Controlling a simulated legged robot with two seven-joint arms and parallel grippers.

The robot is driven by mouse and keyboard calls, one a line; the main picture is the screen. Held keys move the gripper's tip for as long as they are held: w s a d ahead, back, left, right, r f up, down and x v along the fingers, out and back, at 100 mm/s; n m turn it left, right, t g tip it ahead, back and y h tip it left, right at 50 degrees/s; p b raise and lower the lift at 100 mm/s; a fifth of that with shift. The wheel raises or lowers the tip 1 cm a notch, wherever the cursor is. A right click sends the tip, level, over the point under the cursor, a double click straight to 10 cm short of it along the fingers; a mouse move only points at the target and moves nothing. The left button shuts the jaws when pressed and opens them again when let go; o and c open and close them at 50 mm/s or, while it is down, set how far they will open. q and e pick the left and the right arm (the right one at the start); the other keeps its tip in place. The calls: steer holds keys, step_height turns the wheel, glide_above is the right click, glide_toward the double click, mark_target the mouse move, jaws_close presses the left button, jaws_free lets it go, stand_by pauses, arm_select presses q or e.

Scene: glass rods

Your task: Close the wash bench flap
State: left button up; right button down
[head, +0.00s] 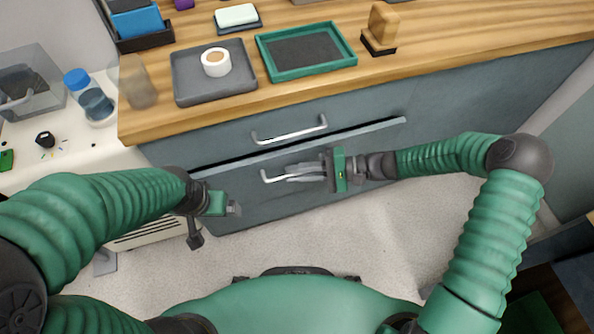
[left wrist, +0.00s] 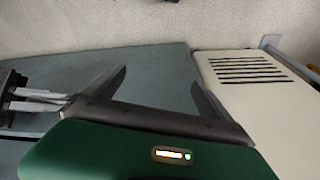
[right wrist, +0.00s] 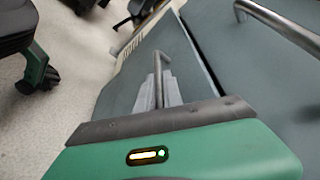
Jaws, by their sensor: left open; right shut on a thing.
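The wash bench flap (head: 270,203) is the lower grey-blue front panel. Its top edge stands a little out, with a dark gap above it. A metal bar handle (head: 265,177) sits on it. My right gripper (head: 292,173) is shut on this handle; in the right wrist view the fingers (right wrist: 160,93) close around the bar. My left gripper (head: 218,224) is open and empty, low in front of the flap's left part. In the left wrist view its spread fingers (left wrist: 160,92) have the panel behind them and nothing between.
A fixed-looking upper front with its own handle (head: 290,131) is above the flap. The wooden top carries a grey tray (head: 185,90), a green tray (head: 330,66) and a wooden block (head: 382,25). A vented cream unit (left wrist: 265,100) stands beside the flap.

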steer(key=shift+f, duration=0.15)
steer(key=shift+w+a+r+p, duration=0.2)
steer(key=shift+w+p, duration=0.1)
steer(key=shift+w, duration=0.15)
steer(key=shift+w+a+r+p, duration=0.15)
steer(key=shift+w+p, duration=0.15)
steer(key=shift+w, duration=0.15)
steer(key=shift+w+f, duration=0.1)
steer(key=shift+w, duration=0.1)
steer(key=c, duration=1.8)
jaws_free()
steer(key=shift+o, duration=0.2)
